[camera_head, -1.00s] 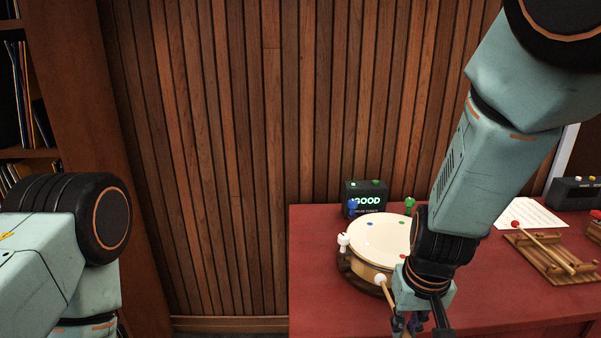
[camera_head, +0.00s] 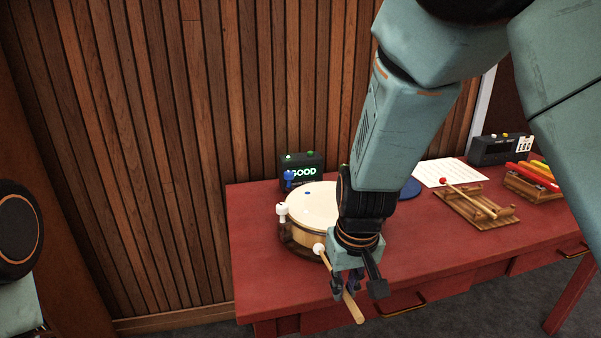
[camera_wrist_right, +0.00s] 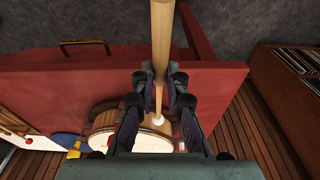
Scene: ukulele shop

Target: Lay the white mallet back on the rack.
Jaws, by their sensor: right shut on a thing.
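The white mallet (camera_head: 319,249) has a round white head and a wooden stick. My right gripper (camera_head: 345,287) is shut on its stick, with the head pointing back toward the drum, near the table's front edge. In the right wrist view the stick (camera_wrist_right: 160,40) runs between the fingers of my right gripper (camera_wrist_right: 158,95). The wooden rack (camera_head: 470,212) lies on the red table to the right, with a red-headed mallet (camera_head: 468,198) on it. Of my left arm only part shows at the left edge; its gripper is out of view.
A paper sheet (camera_head: 448,172), a dark device (camera_head: 498,149) and a coloured-bar instrument (camera_head: 533,178) stand right. The red table (camera_head: 430,245) is bare in front of the rack.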

